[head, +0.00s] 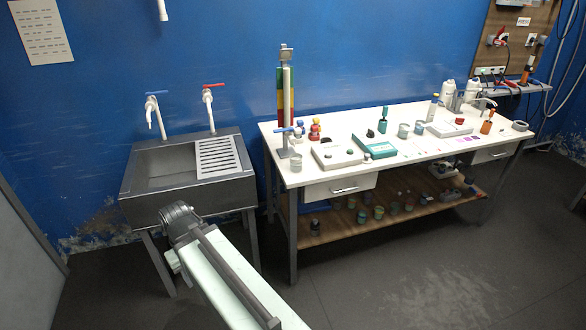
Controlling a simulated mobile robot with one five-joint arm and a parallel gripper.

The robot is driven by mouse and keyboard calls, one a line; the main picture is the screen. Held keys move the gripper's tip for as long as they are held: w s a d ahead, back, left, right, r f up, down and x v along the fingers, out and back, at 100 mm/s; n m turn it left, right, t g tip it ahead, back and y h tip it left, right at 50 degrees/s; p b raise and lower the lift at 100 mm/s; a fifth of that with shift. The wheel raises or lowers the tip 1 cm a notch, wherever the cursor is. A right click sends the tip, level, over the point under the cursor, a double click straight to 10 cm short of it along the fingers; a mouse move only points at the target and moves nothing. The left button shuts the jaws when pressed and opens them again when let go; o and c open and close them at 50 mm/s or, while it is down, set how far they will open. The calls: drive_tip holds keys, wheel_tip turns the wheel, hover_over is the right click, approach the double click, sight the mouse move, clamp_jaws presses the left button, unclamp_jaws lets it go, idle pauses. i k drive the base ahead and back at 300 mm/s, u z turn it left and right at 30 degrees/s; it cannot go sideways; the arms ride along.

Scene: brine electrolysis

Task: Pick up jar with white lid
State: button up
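No jar with a white lid can be told for certain at this distance. A small pale jar or cup (295,162) stands at the left front of the white table (335,122). Two white bottles (449,89) stand at its back right. Several small dark jars (378,212) stand on the wooden lower shelf (340,231), their lids too small to make out. My arm reaches up from the bottom edge to a dark joint in front of the sink. My gripper's fingers do not show, and the arm is well apart from the table.
A steel sink (170,202) with two taps stands left of the table. Dark floor (430,285) is clear in front of the table.

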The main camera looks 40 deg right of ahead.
sight(296, 163)
drive_tip(key=u, duration=0.3)
drive_tip(key=i, duration=1.5)
drive_tip(key=z, duration=0.05)
